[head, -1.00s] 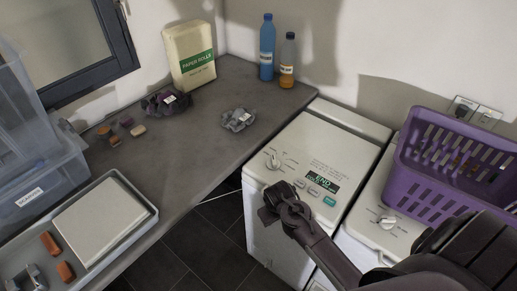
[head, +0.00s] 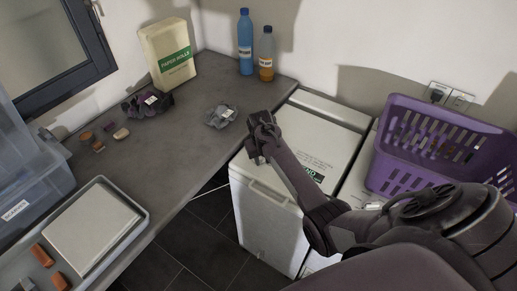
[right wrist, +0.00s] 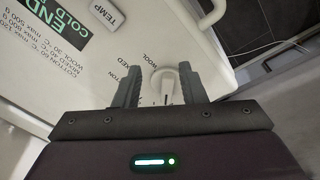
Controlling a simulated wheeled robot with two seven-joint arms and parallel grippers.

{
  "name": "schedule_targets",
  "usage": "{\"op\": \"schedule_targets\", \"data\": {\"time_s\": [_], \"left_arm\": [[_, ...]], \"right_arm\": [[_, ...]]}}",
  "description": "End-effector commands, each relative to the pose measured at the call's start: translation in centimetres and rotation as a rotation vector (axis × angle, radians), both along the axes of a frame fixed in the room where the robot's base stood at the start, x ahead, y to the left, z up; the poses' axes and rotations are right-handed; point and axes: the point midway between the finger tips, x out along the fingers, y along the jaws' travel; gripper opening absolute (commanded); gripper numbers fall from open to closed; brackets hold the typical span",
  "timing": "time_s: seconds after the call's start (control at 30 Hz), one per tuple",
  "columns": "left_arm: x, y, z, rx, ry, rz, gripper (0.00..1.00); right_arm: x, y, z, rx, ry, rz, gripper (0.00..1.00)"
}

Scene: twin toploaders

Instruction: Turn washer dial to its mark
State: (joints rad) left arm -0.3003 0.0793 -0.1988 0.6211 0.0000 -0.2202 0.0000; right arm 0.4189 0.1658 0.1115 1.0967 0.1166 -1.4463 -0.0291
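The left white toploader (head: 268,215) has a green-and-black END display (head: 314,171) on its panel. Its dial is hidden behind my right gripper (head: 261,146) in the head view. The fingers are spread apart. I cannot tell whether they touch the dial. My left gripper is not in view.
A purple basket (head: 420,178) stands on the second toploader at right. Dark floor tiles (head: 205,245) show below.

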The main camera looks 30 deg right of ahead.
Motion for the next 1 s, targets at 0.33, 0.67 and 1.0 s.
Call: {"op": "schedule_targets", "data": {"time_s": [0.33,0.67,1.0], "left_arm": [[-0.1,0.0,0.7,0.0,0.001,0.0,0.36],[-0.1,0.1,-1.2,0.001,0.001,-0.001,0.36],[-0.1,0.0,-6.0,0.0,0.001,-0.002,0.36]], "right_arm": [[5.8,-1.7,4.7,0.129,0.052,-0.135,0.37],[5.9,-1.6,2.9,0.137,0.057,-0.141,0.37],[5.9,-1.6,-1.8,0.137,0.056,-0.14,0.37]]}}
